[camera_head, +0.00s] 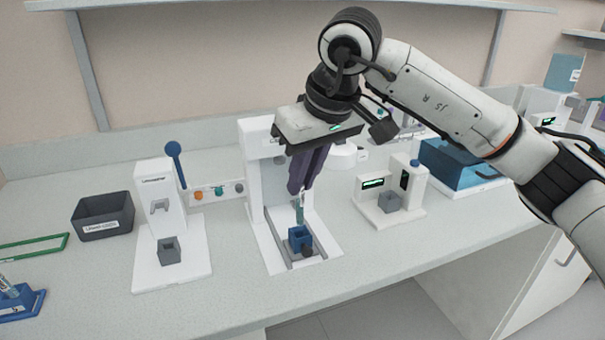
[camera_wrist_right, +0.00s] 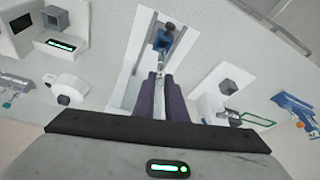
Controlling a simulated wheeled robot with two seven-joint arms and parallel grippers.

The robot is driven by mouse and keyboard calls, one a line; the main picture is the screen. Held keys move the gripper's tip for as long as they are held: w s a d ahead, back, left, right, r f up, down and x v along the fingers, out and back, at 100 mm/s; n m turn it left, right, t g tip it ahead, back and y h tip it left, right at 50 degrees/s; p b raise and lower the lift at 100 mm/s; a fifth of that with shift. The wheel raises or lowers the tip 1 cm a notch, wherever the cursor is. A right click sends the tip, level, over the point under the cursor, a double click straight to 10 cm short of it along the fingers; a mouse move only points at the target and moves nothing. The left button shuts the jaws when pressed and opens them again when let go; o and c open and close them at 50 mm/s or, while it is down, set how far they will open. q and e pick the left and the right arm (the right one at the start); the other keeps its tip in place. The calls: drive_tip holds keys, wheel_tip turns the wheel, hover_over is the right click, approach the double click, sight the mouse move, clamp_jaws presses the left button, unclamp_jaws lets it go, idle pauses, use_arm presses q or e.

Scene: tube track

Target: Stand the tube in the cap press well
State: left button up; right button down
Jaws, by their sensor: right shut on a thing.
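My right gripper (camera_head: 299,191) points down over the middle white station, its purple fingers shut on a small clear, teal-tinted tube (camera_head: 299,212). The tube hangs upright below the fingertips, just above or at the mouth of a blue well block (camera_head: 300,237); I cannot tell if its lower end is inside. The blue well sits between grey rails on the white base (camera_head: 270,253). In the right wrist view the fingers (camera_wrist_right: 161,78) point at the blue well (camera_wrist_right: 163,40), with the tube (camera_wrist_right: 161,62) between them. My left gripper is not in view.
Left stands a white station with a blue lever (camera_head: 173,150) and grey well (camera_head: 169,251), then a dark grey bin (camera_head: 103,216). Right is a white device with a grey block (camera_head: 389,201). A blue rack (camera_head: 18,300) lies far left. The front bench strip is clear.

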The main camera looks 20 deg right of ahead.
sight(303, 197)
drive_tip(key=shift+f, duration=0.25)
drive_tip(key=shift+f, duration=0.15)
idle(0.5)
drive_tip(key=shift+f+b, duration=0.3)
drive_tip(key=shift+f, duration=0.15)
idle(0.5)
drive_tip(key=shift+f+b, duration=0.3)
drive_tip(key=shift+f, duration=0.15)
drive_tip(key=shift+f, duration=0.1)
drive_tip(key=shift+f+b, duration=0.45)
drive_tip(key=shift+f, duration=0.05)
